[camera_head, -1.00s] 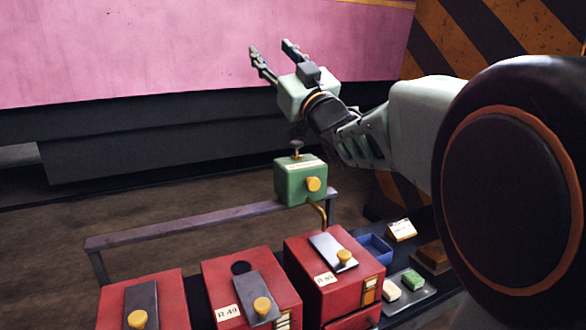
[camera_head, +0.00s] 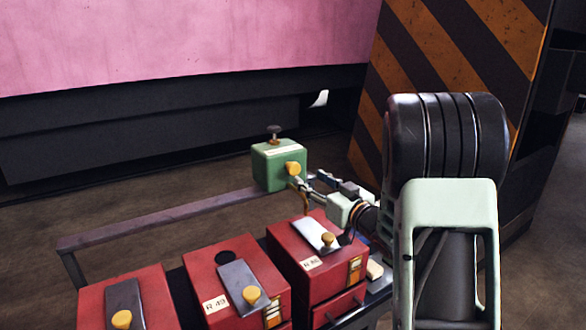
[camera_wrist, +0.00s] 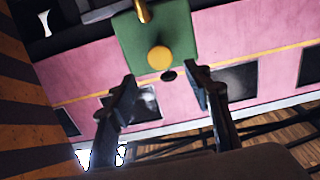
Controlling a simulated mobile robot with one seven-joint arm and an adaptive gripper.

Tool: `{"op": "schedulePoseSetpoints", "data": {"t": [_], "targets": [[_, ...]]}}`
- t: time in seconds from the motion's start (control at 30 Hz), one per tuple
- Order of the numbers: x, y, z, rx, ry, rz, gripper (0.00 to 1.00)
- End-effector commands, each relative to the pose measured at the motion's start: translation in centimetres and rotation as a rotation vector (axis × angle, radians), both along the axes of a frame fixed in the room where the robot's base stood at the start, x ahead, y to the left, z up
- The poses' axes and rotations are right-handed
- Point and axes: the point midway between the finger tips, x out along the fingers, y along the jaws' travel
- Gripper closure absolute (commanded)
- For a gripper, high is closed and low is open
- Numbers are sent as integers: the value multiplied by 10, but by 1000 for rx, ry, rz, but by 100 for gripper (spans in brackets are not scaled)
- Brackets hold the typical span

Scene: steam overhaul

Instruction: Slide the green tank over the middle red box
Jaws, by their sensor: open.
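The green tank (camera_head: 274,168) is a small box with a yellow knob on its front and a dark valve on top. It sits at the right end of a raised rail behind the boxes. The middle red box (camera_head: 225,292), labelled R 49, has a round dark hole in its top and a grey plate with a yellow knob. My gripper (camera_head: 306,182) is open just right of and below the tank's knob. In the wrist view the green tank (camera_wrist: 157,30) and its knob are ahead of the spread fingers, with nothing between them.
Red boxes stand left (camera_head: 128,300) and right (camera_head: 310,262) of the middle one. The rail (camera_head: 160,217) runs behind all of them. A striped pillar (camera_head: 440,80) stands at the right.

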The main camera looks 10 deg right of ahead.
Motion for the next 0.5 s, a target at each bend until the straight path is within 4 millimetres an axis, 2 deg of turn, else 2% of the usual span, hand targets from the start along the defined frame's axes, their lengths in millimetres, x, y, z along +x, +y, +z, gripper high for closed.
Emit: {"op": "schedulePoseSetpoints", "data": {"t": [0.3,0.5], "targets": [[56,25,0,-1,-1,4,55],[80,35,0,-1,0,2,55]]}}
